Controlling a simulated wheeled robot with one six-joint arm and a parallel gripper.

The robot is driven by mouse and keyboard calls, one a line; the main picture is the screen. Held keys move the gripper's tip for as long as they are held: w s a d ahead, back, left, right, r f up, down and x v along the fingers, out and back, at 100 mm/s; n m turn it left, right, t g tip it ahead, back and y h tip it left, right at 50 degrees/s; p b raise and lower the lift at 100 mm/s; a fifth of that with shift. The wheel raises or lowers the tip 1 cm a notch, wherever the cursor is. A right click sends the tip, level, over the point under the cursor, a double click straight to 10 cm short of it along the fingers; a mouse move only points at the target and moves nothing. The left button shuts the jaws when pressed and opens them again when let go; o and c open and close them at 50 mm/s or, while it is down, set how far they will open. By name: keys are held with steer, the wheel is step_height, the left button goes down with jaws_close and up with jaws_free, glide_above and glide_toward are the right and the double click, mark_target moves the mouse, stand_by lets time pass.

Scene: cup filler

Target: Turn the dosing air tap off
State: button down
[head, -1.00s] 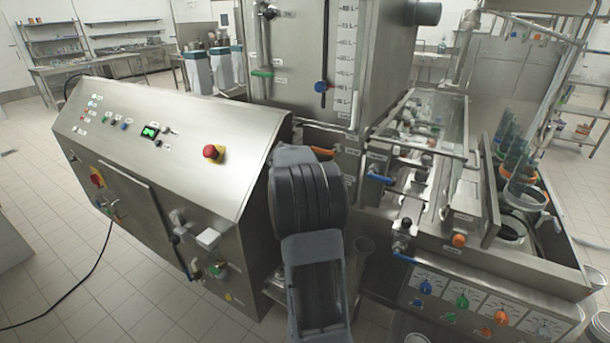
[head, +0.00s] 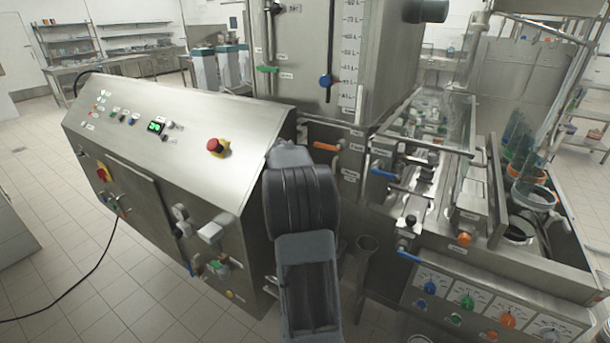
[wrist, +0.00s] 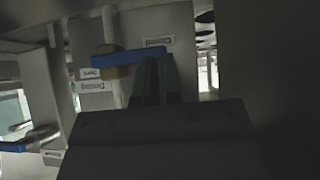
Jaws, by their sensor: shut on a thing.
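In the wrist view a blue lever handle (wrist: 122,58) sits on a brass-coloured valve body beside a small label that seems to read "Dosing" upside down; I take it as the dosing air tap. The lever lies nearly level across that picture. My gripper (wrist: 152,72) has its dark fingers close together on the lever's right end, shut on it. In the head view my arm hides my gripper, and I cannot tell the gripped lever there.
Other blue levers (head: 383,173) and (head: 408,257) and an orange lever (head: 327,147) stand close by. The control cabinet (head: 210,130) with a red stop button (head: 217,146) is to the left. A second blue lever (wrist: 28,147) shows in the wrist view.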

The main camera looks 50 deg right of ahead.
steer(key=s+a+r, duration=0.1)
steer(key=a+r, duration=0.5)
steer(key=r, duration=0.6)
steer(key=shift+s, duration=0.3)
steer(key=shift+a, duration=0.1)
